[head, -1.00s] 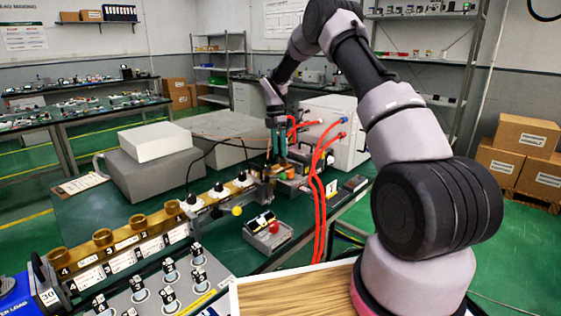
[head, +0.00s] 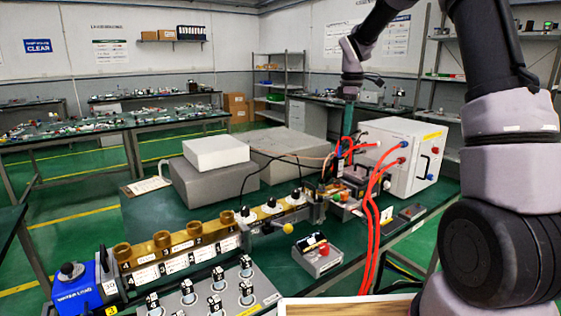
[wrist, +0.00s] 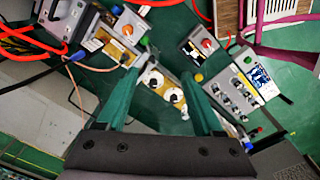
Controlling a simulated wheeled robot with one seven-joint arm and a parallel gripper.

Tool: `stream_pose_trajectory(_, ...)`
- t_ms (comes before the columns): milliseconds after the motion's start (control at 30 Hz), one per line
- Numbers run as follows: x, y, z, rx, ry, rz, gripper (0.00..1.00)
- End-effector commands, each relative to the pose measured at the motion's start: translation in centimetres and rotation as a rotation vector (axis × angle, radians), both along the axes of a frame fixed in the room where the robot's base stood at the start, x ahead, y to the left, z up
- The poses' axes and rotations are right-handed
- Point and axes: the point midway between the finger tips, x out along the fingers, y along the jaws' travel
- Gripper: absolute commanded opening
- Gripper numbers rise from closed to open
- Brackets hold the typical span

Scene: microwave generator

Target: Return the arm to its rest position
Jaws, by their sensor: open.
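My arm rises at the right of the head view and bends over the bench (head: 160,205). My gripper (head: 348,132) hangs fingers-down, above the bench and the right end of the brass rail (head: 195,232). In the wrist view my gripper (wrist: 165,75) shows two green fingers spread apart, with nothing between the tips. White round fittings on the rail (wrist: 165,92) show below and between the fingers. My gripper looks clear of the equipment.
A white generator box (head: 395,150) with red hoses (head: 370,225) stands right of the gripper. Grey boxes (head: 215,182) stand to its left. A switch panel (head: 215,290), a small box with a red button (head: 318,257) and a blue unit (head: 80,288) are nearer.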

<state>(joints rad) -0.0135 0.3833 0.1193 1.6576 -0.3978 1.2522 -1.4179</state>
Motion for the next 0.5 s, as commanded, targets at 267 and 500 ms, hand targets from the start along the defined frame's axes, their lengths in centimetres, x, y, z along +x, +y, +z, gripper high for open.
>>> stream_pose_trajectory(267, -9.7, -1.0, 8.4, 0.104, -0.156, -0.461, 0.69)
stream_pose_trajectory(500, -18.6, -1.7, 12.0, 0.262, -0.256, -0.866, 0.69)
